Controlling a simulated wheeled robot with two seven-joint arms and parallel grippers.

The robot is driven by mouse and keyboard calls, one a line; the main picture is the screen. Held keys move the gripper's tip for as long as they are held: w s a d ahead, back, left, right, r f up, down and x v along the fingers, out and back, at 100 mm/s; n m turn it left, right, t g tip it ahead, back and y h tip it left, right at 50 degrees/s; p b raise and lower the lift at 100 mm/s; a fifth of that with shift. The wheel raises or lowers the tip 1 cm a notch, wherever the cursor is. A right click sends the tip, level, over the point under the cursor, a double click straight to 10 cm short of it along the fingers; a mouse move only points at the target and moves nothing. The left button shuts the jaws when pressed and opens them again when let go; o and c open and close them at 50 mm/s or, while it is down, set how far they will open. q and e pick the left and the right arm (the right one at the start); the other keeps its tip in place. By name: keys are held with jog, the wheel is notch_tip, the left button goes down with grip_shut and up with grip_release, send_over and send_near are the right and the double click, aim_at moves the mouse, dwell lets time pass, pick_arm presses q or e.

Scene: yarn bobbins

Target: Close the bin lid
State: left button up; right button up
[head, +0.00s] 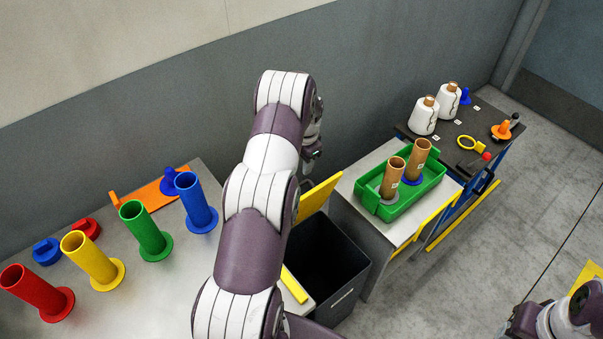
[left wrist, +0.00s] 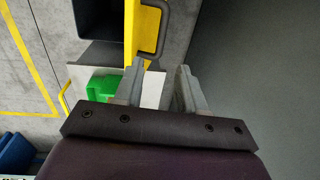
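The black bin (head: 335,262) stands between two tables, and I see into its open top. Its yellow lid (head: 318,199) stands raised at the bin's back edge, partly hidden by my left arm. In the left wrist view the lid (left wrist: 133,30) carries a dark handle (left wrist: 164,28). My left gripper (left wrist: 160,68) is open, its two fingers apart with nothing between them. One fingertip is close to the handle's end; I cannot tell whether they touch. In the head view the left gripper (head: 312,148) is mostly hidden behind the arm. My right arm shows at lower right, its gripper unclear.
The left table (head: 150,290) holds coloured tubes on round bases, including a blue tube (head: 193,203). A green tray (head: 428,187) with two brown tubes sits on the table right of the bin. A dark cart (head: 455,130) holds white bobbins. A wall runs behind.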

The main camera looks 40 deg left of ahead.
pick_arm(q)
jog(key=f, duration=0.3)
jog(key=f+p, duration=0.1)
jog(key=f, duration=0.2)
jog(key=a+f+p, duration=0.1)
jog(key=f, duration=0.2)
jog(key=shift+w+f, duration=0.15)
jog(key=shift+w, duration=0.05)
jog(key=shift+w+d+f, duration=0.1)
jog(key=shift+w+f, duration=0.05)
jog(key=shift+f, duration=0.1)
pick_arm(e)
jog(key=r, duration=0.2)
jog(key=shift+w+r, duration=0.35)
jog(key=shift+r, duration=0.05)
pick_arm(q)
grip_shut()
pick_arm(e)
jog(key=shift+s, duration=0.1)
